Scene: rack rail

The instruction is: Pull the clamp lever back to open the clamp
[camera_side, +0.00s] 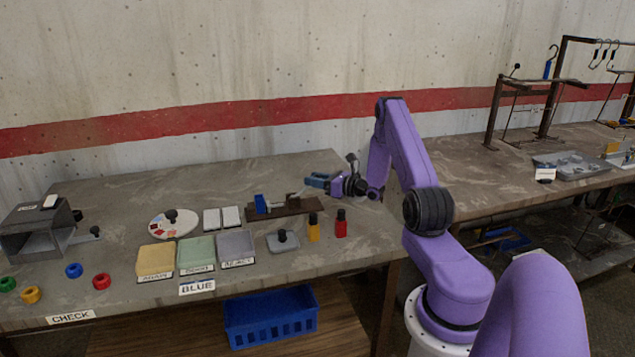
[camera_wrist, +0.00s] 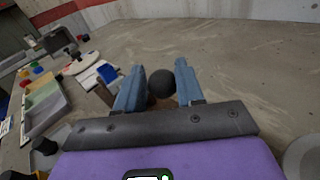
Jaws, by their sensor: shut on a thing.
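The clamp (camera_side: 283,210) is a brown base with a blue block (camera_side: 260,203) at its left end, on the table below and left of my gripper. My gripper (camera_side: 309,181) comes in from the right, its blue fingers low over the clamp's right end. In the wrist view, my gripper (camera_wrist: 160,70) has its fingers on either side of a dark round knob (camera_wrist: 162,83), which looks like the end of the clamp lever, and is shut on it. The lever's shaft is mostly hidden, so its angle cannot be told.
A yellow bottle (camera_side: 313,229) and a red bottle (camera_side: 341,224) stand in front of the clamp. A grey lidded piece (camera_side: 282,242) and yellow (camera_side: 156,260), green (camera_side: 196,254) and grey (camera_side: 237,249) trays lie front left. The table behind the clamp is clear.

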